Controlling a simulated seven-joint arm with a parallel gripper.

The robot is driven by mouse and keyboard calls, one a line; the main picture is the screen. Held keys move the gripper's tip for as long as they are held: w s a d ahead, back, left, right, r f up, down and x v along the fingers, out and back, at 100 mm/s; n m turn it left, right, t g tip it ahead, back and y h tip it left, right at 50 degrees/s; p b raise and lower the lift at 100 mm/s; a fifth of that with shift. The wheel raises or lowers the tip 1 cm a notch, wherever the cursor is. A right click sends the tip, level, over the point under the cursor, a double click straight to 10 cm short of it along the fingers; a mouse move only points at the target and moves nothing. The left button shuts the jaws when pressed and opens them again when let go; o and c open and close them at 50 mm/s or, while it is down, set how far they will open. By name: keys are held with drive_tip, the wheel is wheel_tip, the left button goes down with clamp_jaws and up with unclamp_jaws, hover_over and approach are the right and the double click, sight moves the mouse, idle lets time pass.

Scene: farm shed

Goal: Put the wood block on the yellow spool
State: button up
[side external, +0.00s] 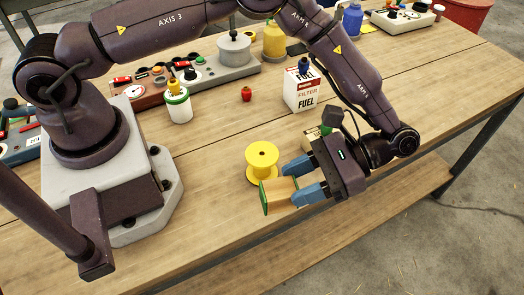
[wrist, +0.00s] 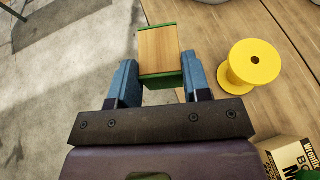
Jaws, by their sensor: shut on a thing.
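The wood block (side external: 278,192) is pale wood with green ends. My gripper (side external: 303,183) has blue fingers and is shut on the block, near the front edge of the table. In the wrist view the block (wrist: 160,52) sits between the two fingertips (wrist: 160,78). The yellow spool (side external: 262,160) stands upright on the table just behind the block in the side view. In the wrist view the spool (wrist: 252,66) is to the right of the gripper, apart from the block. The spool's top has a dark centre hole.
A cardboard box (wrist: 288,155) is close to the gripper at lower right in the wrist view. A small red object (side external: 247,94) and a white jar with a green rim (side external: 178,106) stand farther back.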

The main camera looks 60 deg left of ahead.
drive_tip(key=s+a+m+t+y, duration=0.1)
drive_tip(key=m+y, duration=0.1)
drive_tip(key=a+m+t+y, duration=0.1)
drive_tip(key=m+t+y, duration=0.1)
drive_tip(key=s+a+r+m+t+y, duration=0.1)
drive_tip(key=m+y, duration=0.1)
drive_tip(key=m, duration=0.1)
drive_tip(key=shift+s+a+y, duration=0.25)
drive_tip(key=shift+s+y, duration=0.05)
drive_tip(key=shift+y, duration=0.1)
wheel_tip(320, 180, up, 10)
drive_tip(key=m+t+y, duration=0.2)
drive_tip(key=m+t, duration=1.1)
drive_tip(key=t, duration=0.2)
hover_over(264, 166)
drive_tip(key=shift+g, duration=0.3)
wheel_tip(264, 166, down, 12)
drive_tip(key=shift+f, duration=0.15)
drive_tip(key=o, duration=0.9)
